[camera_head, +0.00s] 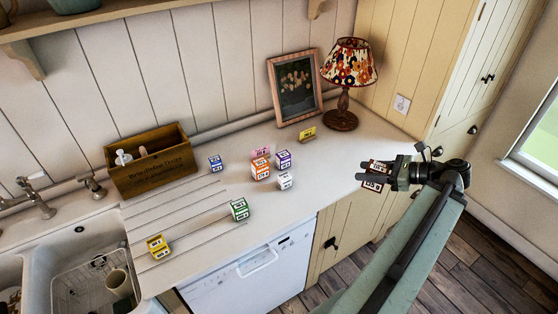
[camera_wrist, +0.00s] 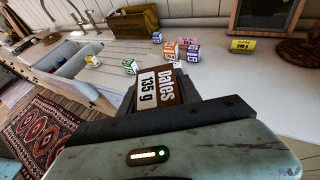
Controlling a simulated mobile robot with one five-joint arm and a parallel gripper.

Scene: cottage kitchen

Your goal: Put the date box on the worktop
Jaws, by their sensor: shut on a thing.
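The date box (camera_wrist: 161,88) is brown with a white label reading "Dates 135 g" in the wrist view. My gripper (camera_wrist: 168,106) is shut on it. In the head view, my gripper (camera_head: 388,174) comes in from the right and holds the date box (camera_head: 373,183) at the worktop's front right edge, apparently above the cupboard front. The worktop (camera_head: 335,146) is pale and runs along the wall; it also shows in the wrist view (camera_wrist: 255,75). Its right part, near my gripper, is bare. I cannot tell the exact height of the box over the worktop.
Several small boxes, including orange (camera_head: 261,170), purple (camera_head: 283,159), white (camera_head: 285,181) and green (camera_head: 239,209), stand mid-worktop. A wooden crate (camera_head: 150,166) and sink (camera_head: 82,255) are left.

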